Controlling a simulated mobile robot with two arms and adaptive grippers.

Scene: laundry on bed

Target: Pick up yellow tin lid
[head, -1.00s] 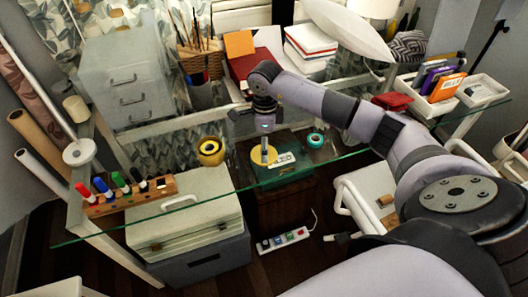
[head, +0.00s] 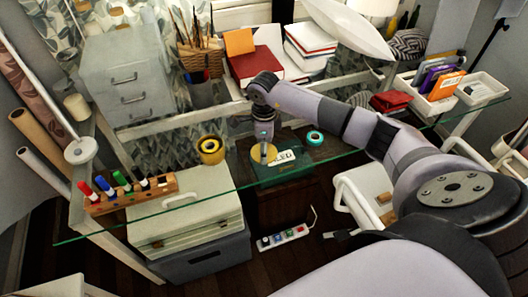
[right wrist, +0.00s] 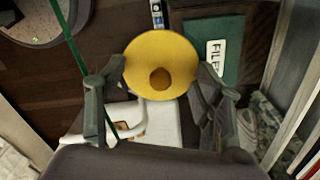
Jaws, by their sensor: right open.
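The yellow tin lid (head: 257,153) lies flat on the glass desk, at the left edge of a dark green folder. In the right wrist view the lid (right wrist: 160,52) is a round yellow disc with a brown round spot in its middle. My right gripper (head: 264,150) points down over the lid and hides part of it in the head view. Its two fingers are spread on either side of the lid in the right wrist view, with nothing held. I cannot tell whether the fingers touch the lid. My left gripper is not in view.
The green folder (head: 290,172) with a white label lies beside the lid. A teal tape roll (head: 315,138) is to the right, a yellow tape roll (head: 211,150) to the left. A pen rack (head: 130,194) stands at the desk's left; books and trays line the back.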

